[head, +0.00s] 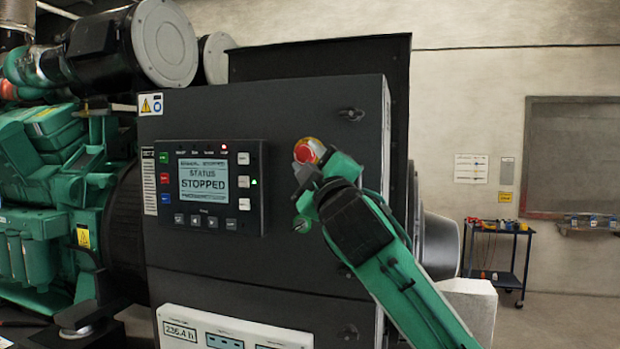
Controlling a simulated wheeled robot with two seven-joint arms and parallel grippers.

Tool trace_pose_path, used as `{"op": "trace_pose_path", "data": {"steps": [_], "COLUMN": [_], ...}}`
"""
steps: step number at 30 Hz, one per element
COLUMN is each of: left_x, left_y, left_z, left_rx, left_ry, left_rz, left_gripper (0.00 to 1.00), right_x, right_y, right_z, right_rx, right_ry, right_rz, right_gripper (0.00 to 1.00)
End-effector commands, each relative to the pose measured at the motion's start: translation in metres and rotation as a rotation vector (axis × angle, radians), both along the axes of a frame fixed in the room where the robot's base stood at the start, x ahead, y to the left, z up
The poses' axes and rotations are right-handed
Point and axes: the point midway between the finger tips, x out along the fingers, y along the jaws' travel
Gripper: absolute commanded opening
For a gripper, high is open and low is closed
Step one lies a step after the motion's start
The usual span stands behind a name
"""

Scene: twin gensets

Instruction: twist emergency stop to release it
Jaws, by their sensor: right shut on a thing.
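The emergency stop (308,149) is a red knob with a yellow-orange edge on the front of the dark control cabinet (300,110), right of the display panel. My right gripper (310,168) is at the knob from below and right, shut on it. The fingers and green wrist hide the knob's lower part. Its turn position cannot be made out. The display panel (203,186) reads "STATUS STOPPED" and a small red light shows at its top right. My left gripper is not in view.
A green engine (40,150) with a large round filter housing (164,43) stands at the left. A white panel (235,328) sits low on the cabinet. A dark cart (492,275) with tools stands by the wall at right. Floor near the cart is clear.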

Motion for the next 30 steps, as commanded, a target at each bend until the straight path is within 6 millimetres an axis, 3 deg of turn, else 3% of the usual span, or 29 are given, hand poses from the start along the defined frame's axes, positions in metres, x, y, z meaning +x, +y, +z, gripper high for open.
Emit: {"op": "trace_pose_path", "data": {"steps": [6,19,20,23,30], "left_x": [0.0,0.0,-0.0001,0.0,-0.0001], "left_y": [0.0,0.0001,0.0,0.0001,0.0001], "left_z": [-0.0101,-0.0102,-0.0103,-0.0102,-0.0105], "left_rx": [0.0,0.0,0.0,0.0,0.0], "left_ry": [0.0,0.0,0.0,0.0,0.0], "left_rz": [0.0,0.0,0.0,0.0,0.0], "left_gripper": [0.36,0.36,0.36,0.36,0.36], "right_x": [0.0013,0.0013,0.0012,0.0011,0.0007], "right_y": [-0.0006,-0.001,-0.001,-0.0009,-0.0004], "right_z": [-0.0015,0.0006,0.0006,0.0006,0.0], "right_rx": [0.041,0.047,0.047,0.047,0.047], "right_ry": [-0.01,-0.015,-0.015,-0.015,-0.014], "right_rz": [-0.003,-0.003,-0.003,-0.003,-0.002], "right_gripper": [0.14,0.14,0.38,0.58,0.58]}}
